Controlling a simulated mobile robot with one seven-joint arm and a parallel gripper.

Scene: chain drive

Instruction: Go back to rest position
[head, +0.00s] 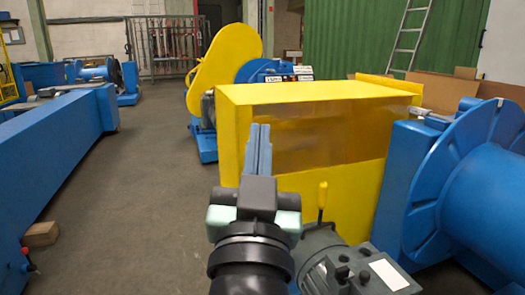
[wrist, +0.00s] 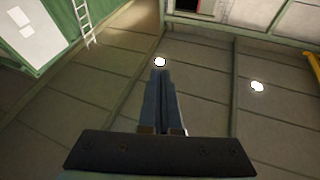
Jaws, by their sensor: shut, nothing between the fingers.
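My gripper (head: 259,130) points up in the middle of the head view, in front of the yellow machine cover. Its two blue-grey fingers lie together, with nothing between them. In the wrist view my gripper (wrist: 159,75) also shows shut and empty, with the ceiling and its lamps behind it. The gripper appears apart from the yellow cover, though the head view does not show the distance clearly.
A yellow box-shaped cover (head: 320,94) stands ahead, with a blue flanged wheel (head: 465,170) to its right. A grey motor (head: 335,262) and a small yellow-handled lever (head: 322,198) are close by. A long blue beam (head: 50,150) lies left. Bare floor (head: 140,190) lies between.

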